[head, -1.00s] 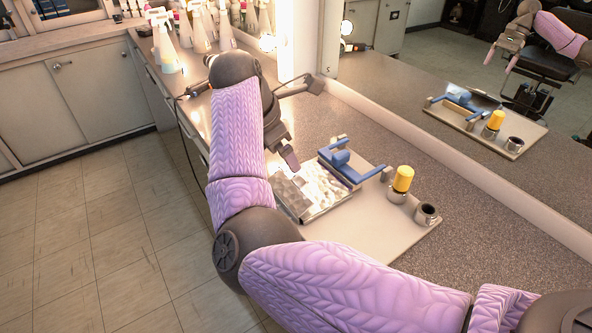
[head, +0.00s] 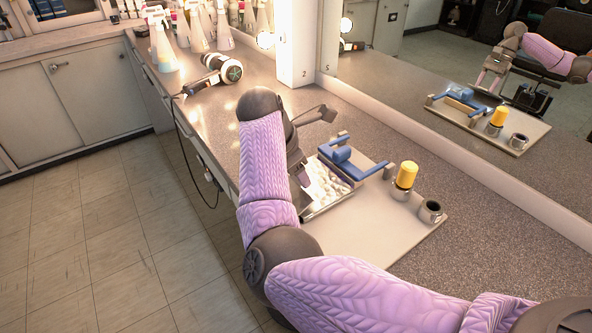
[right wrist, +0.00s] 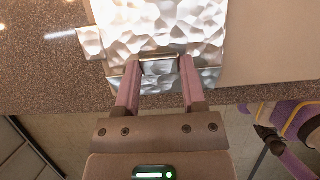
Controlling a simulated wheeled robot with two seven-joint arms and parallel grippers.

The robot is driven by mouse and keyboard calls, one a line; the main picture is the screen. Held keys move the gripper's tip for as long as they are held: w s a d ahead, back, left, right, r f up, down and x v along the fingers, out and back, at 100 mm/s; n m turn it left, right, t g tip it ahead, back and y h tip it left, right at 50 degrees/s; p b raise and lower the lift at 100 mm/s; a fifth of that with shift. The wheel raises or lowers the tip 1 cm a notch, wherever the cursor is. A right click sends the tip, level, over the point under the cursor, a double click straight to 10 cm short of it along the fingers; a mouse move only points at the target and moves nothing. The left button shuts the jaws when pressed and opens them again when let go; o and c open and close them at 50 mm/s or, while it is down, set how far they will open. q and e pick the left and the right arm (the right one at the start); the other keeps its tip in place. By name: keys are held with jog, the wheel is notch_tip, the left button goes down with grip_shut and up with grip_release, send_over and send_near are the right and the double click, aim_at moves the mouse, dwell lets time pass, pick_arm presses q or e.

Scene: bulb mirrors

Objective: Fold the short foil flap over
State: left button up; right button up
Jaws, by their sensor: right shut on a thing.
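A crinkled silver foil sheet (head: 328,184) lies on a board, partly hidden behind my right arm in the head view. In the right wrist view, the foil (right wrist: 160,25) shines brightly, with a small square tab at its left edge. A narrow silver flap (right wrist: 160,67) is at the foil's near edge. My right gripper (right wrist: 159,66) has its two pink fingers on either side of this flap and is shut on it. In the head view the right gripper (head: 302,183) points down at the foil's left side, its fingertips partly hidden. My left gripper is out of view.
The pale board (head: 350,234) also carries a blue-handled device (head: 352,168), a yellow-topped item (head: 406,175) and a dark-mouthed metal cup (head: 430,210). A mirror (head: 440,90) runs along the counter's back.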

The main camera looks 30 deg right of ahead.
grip_shut()
jog(key=shift+d+f+y, duration=0.1)
jog(key=shift+d+y, duration=0.15)
jog(key=shift+y, duration=0.35)
jog(key=y, duration=0.1)
jog(key=d+f+y, duration=0.1)
jog(key=y, duration=0.1)
jog(key=shift+w+f, duration=0.1)
jog(key=shift+f, duration=0.15)
jog(key=shift+a, duration=0.1)
jog(key=o, duration=1)
grip_release()
jog(key=shift+c, duration=0.2)
